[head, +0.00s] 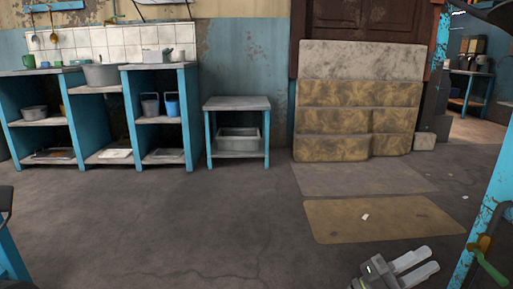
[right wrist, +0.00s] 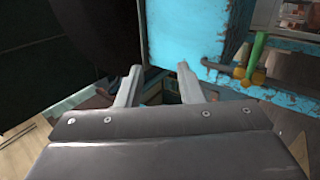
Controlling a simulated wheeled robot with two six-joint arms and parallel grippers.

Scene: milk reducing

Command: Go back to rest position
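My right gripper (head: 418,263) shows at the bottom right of the head view, low over the floor, with its two pale fingers apart. In the right wrist view the right gripper (right wrist: 157,84) has its fingers spread with nothing between them. A blue worn post or frame and dark surfaces lie beyond the fingertips there. My left gripper does not show in either view.
A blue shelf unit (head: 75,92) and a small table (head: 238,104) stand at the back wall. Stone-like steps (head: 345,110) lead up to a brown door. A blue post (head: 490,220) with a green-handled valve (head: 487,262) is close on the right. The middle floor is clear.

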